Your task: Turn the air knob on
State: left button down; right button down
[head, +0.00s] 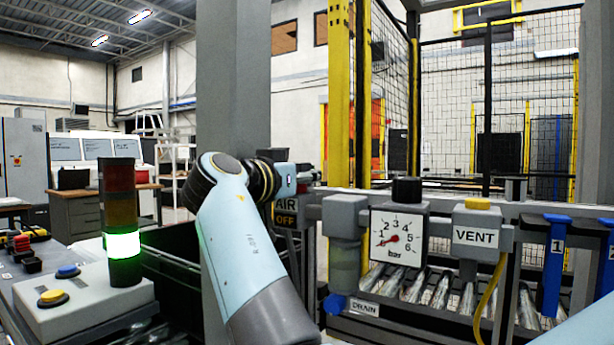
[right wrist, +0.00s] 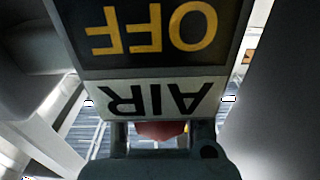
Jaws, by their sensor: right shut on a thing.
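The AIR sign (head: 286,212) hangs left of the gauge in the head view, with OFF in yellow letters on black. In the right wrist view the sign (right wrist: 155,60) fills the upper middle, upside down, and reads AIR and OFF. A red knob (right wrist: 160,131) shows just beside the AIR label there. My right gripper (right wrist: 160,124) is shut on the red knob, with one finger at each side. In the head view my right gripper (head: 306,179) is just above the sign, and the knob is hidden there. My left gripper is not in view.
A bar gauge (head: 398,238) has its red needle pointing left, near 1. Right of the sign are a grey filter bowl (head: 345,225), a VENT block (head: 476,232) and blue tags (head: 556,265). At left are a button box (head: 85,300) and a green-lit stack light (head: 123,244).

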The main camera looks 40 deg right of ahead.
jog(key=shift+t, duration=0.3)
jog(key=shift+w+a+n+t+y, duration=0.15)
jog(key=shift+w+n+t+y, duration=0.1)
jog(key=shift+n+t+y, duration=0.7)
jog(key=shift+w+a+r+n+t+y, duration=0.15)
jog(key=shift+n+t+y, duration=0.3)
jog(key=shift+n+t, duration=0.45)
jog(key=shift+w+a+n+t+y+p, duration=0.15)
jog(key=shift+n+t+y+p, duration=0.45)
jog(key=shift+t+y, duration=0.15)
jog(key=shift+w+a+n+t+y+p, duration=0.2)
jog(key=shift+n+t+y+p, duration=0.5)
jog(key=shift+y, duration=0.15)
jog(key=shift+w+a+n+t+y+p, duration=0.15)
jog(key=shift+n+t+y+p, duration=0.4)
jog(key=shift+t+y, duration=0.2)
jog(key=c, duration=1.1)
grip_release()
jog(key=shift+s, duration=0.1)
jog(key=shift+c, duration=0.2)
